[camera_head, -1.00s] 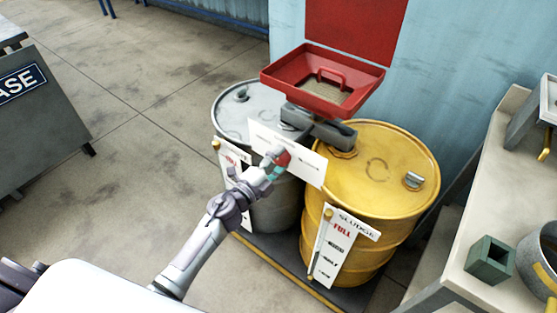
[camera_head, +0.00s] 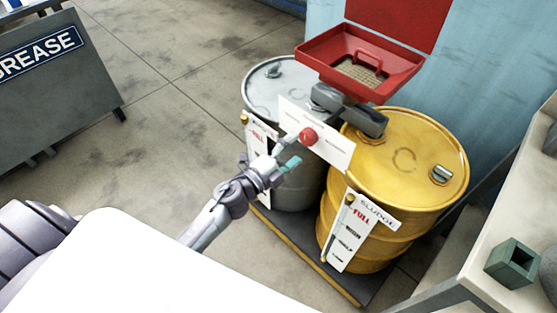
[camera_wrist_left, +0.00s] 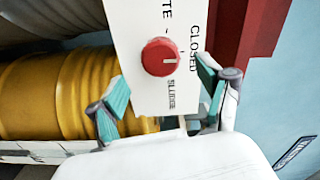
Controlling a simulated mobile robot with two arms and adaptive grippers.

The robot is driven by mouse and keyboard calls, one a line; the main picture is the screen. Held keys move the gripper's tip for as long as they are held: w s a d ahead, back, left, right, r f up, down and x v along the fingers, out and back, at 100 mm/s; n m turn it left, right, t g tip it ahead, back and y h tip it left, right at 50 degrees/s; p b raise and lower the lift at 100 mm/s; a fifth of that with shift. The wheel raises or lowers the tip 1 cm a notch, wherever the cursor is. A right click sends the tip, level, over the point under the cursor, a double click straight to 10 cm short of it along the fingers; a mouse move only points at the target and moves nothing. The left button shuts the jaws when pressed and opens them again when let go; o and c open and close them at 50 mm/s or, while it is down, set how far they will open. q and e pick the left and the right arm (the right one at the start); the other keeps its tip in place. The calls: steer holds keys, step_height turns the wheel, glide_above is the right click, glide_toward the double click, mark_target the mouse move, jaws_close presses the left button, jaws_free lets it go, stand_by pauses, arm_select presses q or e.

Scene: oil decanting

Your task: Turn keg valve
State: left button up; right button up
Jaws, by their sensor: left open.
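The valve knob is a red round knob (camera_head: 308,136) on a white plate (camera_head: 337,152) between the two drums. The knob also shows in the left wrist view (camera_wrist_left: 160,57), on the plate marked "CLOSED" and "SLUDGE". My left gripper (camera_head: 279,150) is open in front of the knob, apart from it. In the left wrist view the teal fingertips (camera_wrist_left: 163,88) are spread, with the knob beyond and between them. The grey valve body (camera_head: 350,112) sits behind the plate, under the red funnel tray (camera_head: 320,57). My right gripper is not in view.
A yellow drum (camera_head: 400,165) labelled sludge and a grey drum (camera_head: 285,82) stand on a dark pallet (camera_head: 345,283). A workbench (camera_head: 510,210) with a small green square block (camera_head: 512,262) is at the right. A "GREASE" sign (camera_head: 45,55) stands left. Floor between is clear.

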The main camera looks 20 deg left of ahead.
arm_select(q)
steer(key=v, duration=0.7)
stand_by(0.3)
